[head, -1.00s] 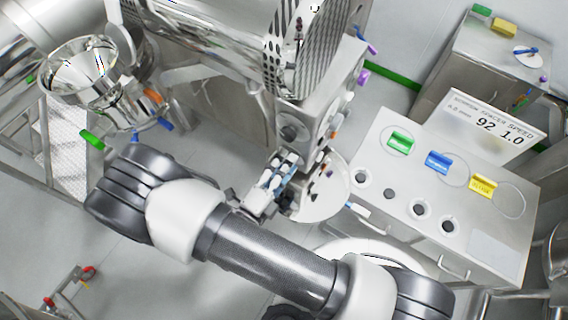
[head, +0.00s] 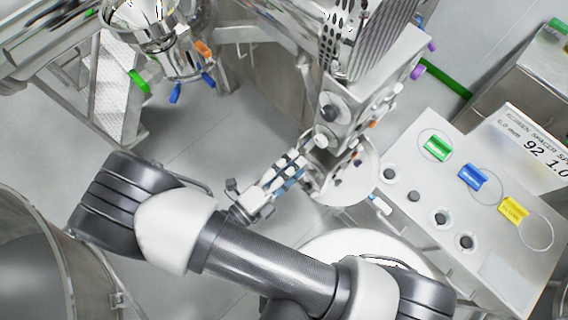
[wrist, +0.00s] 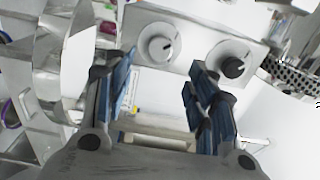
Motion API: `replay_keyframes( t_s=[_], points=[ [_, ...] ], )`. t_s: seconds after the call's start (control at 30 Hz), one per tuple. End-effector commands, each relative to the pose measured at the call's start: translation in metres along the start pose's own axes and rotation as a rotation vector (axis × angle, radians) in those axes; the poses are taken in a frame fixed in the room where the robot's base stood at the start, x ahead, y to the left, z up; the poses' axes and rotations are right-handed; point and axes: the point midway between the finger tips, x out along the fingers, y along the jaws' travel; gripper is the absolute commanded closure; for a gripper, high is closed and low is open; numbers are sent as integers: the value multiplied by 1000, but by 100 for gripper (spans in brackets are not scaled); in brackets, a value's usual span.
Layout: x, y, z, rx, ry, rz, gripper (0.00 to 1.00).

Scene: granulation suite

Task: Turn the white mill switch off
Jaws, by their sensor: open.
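The white mill switch (wrist: 157,45) is a round white knob with a dark pointer mark on a pale panel in the wrist view. It sits just beyond and between my fingertips, apart from them as far as I can tell.
A large steel vessel (head: 30,260) is at lower left. Open floor (head: 200,130) lies left of the mill.

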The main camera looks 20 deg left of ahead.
Motion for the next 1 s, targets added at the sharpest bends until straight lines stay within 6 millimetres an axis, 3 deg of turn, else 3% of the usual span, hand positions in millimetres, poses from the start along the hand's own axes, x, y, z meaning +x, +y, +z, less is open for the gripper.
replay_keyframes(
  t_s=[0.1,0.3,0.87,1.0],
  points=[
    [-18,0,0,1,-2,0,49],
    [-30,0,0,-2,1,-1,49],
    [-30,0,0,0,2,0,49],
    [-21,-5,-3,68,70,29,49]
  ],
)
